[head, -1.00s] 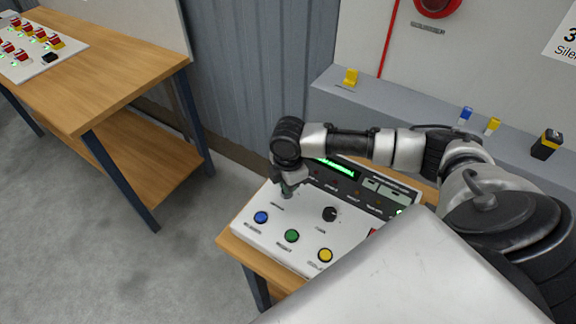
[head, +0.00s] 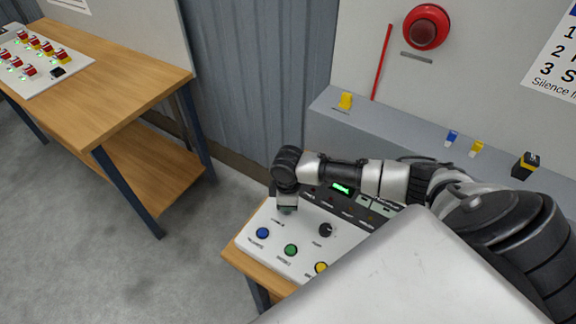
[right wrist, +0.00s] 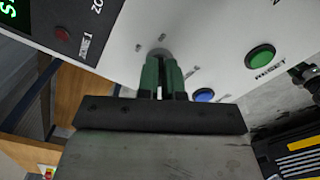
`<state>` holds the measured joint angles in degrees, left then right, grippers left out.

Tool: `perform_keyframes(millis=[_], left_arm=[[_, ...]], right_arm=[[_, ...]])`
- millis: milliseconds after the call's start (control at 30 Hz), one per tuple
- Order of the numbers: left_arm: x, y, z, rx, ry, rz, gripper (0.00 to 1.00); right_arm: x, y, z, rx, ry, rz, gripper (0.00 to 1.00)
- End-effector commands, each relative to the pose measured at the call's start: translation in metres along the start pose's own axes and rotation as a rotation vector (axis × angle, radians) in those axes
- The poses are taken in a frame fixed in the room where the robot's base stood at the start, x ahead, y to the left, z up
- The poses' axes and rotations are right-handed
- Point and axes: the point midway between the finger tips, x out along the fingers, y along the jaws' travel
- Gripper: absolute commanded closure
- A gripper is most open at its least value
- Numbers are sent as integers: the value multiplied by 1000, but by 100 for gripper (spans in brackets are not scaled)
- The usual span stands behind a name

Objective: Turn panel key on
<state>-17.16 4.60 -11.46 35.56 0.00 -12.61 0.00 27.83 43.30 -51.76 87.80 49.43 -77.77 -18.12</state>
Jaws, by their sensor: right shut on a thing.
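The white control panel (head: 325,242) sits on a wooden table, with its dark display strip at the back. My right gripper (head: 286,209) points down at the panel's left part, behind the blue button (head: 263,233). In the right wrist view its green-padded fingers (right wrist: 161,78) are shut at a round grey key switch (right wrist: 158,53) on the panel face. The key between them is mostly hidden, so its angle cannot be told. My left gripper is not in view.
A green button (head: 290,250), a yellow button (head: 321,267) and a black knob (head: 326,230) are close by. A grey ledge (head: 385,125) with small coloured items is behind. Another wooden table (head: 120,80) stands at left, with bare floor between.

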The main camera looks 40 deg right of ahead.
Motion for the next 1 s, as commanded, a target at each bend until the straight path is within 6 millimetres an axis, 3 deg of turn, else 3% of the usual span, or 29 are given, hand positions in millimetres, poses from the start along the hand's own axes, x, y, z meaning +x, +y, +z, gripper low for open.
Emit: perform_keyframes(millis=[400, 433, 567, 867, 1000], left_arm=[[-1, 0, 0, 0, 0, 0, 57], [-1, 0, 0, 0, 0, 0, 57], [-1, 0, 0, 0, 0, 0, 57], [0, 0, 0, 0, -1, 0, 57], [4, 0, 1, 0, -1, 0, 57]], right_arm=[[0, 1, 0, 10, 0, 1, 100], [0, 1, 0, 10, 0, 1, 89], [0, 1, 0, 9, 0, 1, 69], [-1, 1, 0, 7, 0, 1, 68], [-14, 1, 0, 6, 3, 3, 68]])
